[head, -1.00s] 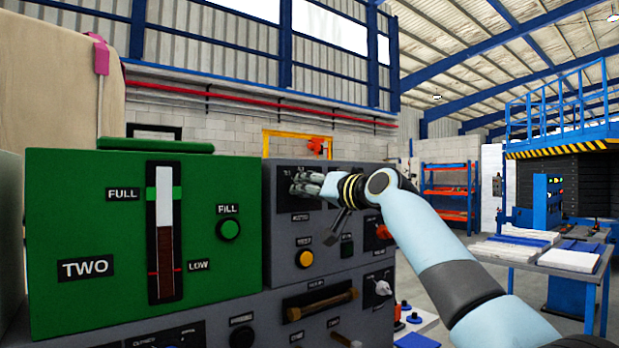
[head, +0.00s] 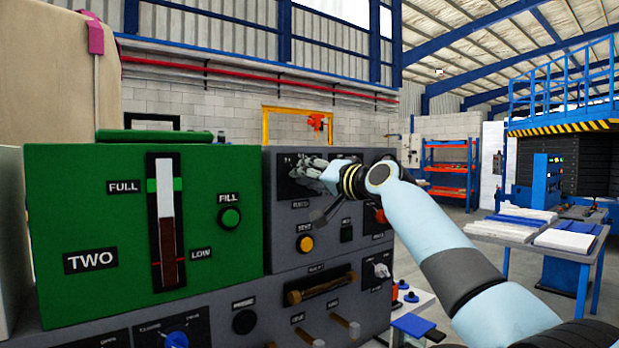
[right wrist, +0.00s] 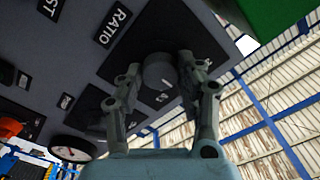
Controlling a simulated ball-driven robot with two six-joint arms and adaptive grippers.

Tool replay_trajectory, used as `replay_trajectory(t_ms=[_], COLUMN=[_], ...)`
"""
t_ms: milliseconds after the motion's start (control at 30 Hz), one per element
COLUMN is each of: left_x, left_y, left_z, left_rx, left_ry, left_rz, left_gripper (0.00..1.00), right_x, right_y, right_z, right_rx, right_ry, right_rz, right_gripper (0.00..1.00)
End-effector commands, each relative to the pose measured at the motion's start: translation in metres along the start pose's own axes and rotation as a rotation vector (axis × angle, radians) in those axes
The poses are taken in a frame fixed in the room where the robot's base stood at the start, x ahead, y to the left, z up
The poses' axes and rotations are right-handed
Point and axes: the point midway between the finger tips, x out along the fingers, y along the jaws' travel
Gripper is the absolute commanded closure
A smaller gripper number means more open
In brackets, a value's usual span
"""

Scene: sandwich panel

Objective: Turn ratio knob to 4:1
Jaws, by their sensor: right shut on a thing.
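The ratio knob (right wrist: 159,72) is a grey round knob with a pale mark, on a dark plate beside the RATIO label (right wrist: 113,25) in the right wrist view. In the head view, the RATIO label (head: 300,204) shows on the grey panel, and the fingers hide the knob. My right gripper (right wrist: 163,84) has one finger on each side of the knob and is shut on it; it also shows in the head view (head: 308,172). The knob's setting against its small ratio marks is too small to read. My left gripper is not in view.
A green box (head: 100,215) marked TWO stands left of the grey panel. A yellow button (head: 305,243), a red knob (head: 380,215) and a brown bar handle (head: 321,288) are close below or right of my right gripper. Tables with stacked sheets stand farther right.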

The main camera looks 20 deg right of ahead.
Motion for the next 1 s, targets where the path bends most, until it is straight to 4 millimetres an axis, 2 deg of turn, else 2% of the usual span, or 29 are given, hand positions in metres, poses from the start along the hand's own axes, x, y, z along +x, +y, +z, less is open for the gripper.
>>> replay_trajectory(t_ms=[67,100,233,500,633,767,1000], left_x=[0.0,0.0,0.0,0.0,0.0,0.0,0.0], left_y=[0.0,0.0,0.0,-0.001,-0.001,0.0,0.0], left_z=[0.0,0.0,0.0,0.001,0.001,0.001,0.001], left_rx=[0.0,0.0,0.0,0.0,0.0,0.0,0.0], left_ry=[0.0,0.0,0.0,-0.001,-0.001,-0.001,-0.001], left_rz=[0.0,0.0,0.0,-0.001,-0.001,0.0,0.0], left_gripper=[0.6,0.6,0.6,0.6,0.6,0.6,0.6], right_x=[0.0,0.0,0.0,-0.001,-0.009,-0.031,-0.085], right_y=[0.0,0.0,0.0,0.0,0.001,0.001,0.002], right_z=[0.0,0.0,0.0,0.0,0.0,0.001,0.001], right_rx=[-0.001,-0.001,-0.001,-0.001,-0.003,-0.006,-0.006], right_ry=[0.0,0.0,0.0,0.0,0.001,0.0,0.0], right_rz=[0.001,0.001,0.001,0.001,0.001,0.002,0.003], right_gripper=[0.96,0.58,0.41,0.4,0.4,0.4,0.4])
